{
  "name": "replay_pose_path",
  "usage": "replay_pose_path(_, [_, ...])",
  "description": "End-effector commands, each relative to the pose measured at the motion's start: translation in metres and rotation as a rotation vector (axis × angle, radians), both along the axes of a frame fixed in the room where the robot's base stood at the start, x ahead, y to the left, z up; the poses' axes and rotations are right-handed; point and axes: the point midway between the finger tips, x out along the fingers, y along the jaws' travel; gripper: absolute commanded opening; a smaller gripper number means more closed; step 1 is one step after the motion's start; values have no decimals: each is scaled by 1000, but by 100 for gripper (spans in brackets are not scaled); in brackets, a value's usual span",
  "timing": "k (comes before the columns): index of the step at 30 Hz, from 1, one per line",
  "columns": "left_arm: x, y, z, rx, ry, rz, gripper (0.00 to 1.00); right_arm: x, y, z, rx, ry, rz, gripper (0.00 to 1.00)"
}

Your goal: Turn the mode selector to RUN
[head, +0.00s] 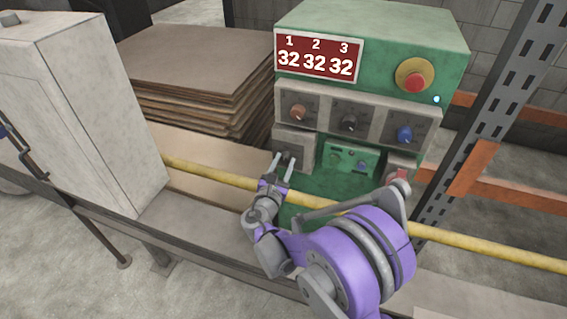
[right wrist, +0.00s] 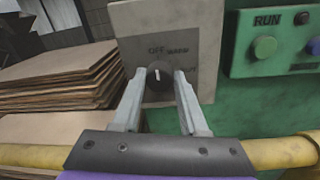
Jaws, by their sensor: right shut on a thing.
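The mode selector is a small dark round knob (right wrist: 158,83) on a light grey plate (right wrist: 185,25) in the right wrist view. Its white pointer mark stands close to upright. Lettering above it reads OFF and what looks like WARM; a further label to the right is partly hidden by a finger. My right gripper (right wrist: 161,76) has its two fingers on either side of the knob, shut on it. In the head view the right gripper (head: 283,158) reaches the grey plate at the machine's lower left; the fingers mostly hide the knob there. My left gripper is not in view.
The green machine (head: 370,25) has a red display, a red stop button (head: 414,80) and three knobs above the selector. A green button panel marked RUN (right wrist: 275,45) is to the right. A yellow rail (head: 225,177) crosses in front. Stacked brown sheets (head: 195,60) stand left.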

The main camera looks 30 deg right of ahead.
Motion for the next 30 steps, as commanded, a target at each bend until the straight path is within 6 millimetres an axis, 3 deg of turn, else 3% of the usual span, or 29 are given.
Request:
replay_pose_path(14, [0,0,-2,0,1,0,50,0,0,-1,58,-67,1,0])
replay_pose_path(30, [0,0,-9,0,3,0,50,-1,0,-2,361,-421,2,0])
